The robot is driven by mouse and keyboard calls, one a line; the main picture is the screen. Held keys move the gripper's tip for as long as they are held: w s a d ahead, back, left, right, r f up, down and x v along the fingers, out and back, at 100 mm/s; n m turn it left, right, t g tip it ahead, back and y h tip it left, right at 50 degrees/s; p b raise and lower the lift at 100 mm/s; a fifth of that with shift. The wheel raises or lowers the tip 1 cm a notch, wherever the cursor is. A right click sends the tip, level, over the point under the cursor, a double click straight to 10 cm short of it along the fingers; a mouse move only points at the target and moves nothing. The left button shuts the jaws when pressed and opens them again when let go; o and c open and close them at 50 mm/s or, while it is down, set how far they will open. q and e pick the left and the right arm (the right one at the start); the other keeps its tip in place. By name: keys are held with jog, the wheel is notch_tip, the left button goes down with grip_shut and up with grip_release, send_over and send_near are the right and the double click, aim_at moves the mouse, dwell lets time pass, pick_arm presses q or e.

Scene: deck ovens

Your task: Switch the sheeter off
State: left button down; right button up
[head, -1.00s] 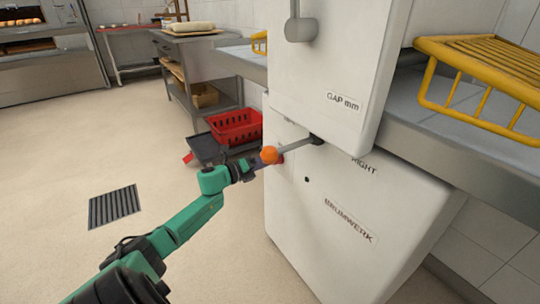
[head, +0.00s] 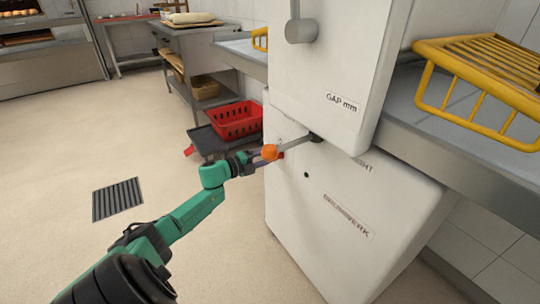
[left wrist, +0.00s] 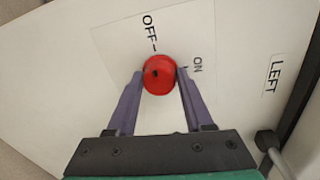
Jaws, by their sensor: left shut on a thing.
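The sheeter (head: 325,195) is a white machine on the right of the head view. Its red round knob (left wrist: 160,77) sits on a pale plate with OFF printed above it and ON to its right in the left wrist view. A small dark mark shows on the knob; which label it points to I cannot tell. My left gripper (left wrist: 160,71) is shut on the knob, one finger on each side. In the head view my left gripper (head: 259,158) is partly behind the orange ball of a grey lever (head: 297,144). My right gripper is not in view.
The lever with its orange ball (head: 270,152) juts out close to my left gripper. Yellow wire guards (head: 455,105) stand over the grey side table at right. A red crate (head: 236,120) is on a low dark trolley behind. The floor at left is open.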

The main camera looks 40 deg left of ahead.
pick_arm(q)
jog(key=shift+r, duration=0.15)
jog(key=c, duration=0.7)
grip_release()
jog(key=o, duration=0.4)
jog(key=shift+w, duration=0.15)
jog(key=p+v, duration=0.4)
jog(key=v, duration=1)
jog(key=shift+s, duration=0.3)
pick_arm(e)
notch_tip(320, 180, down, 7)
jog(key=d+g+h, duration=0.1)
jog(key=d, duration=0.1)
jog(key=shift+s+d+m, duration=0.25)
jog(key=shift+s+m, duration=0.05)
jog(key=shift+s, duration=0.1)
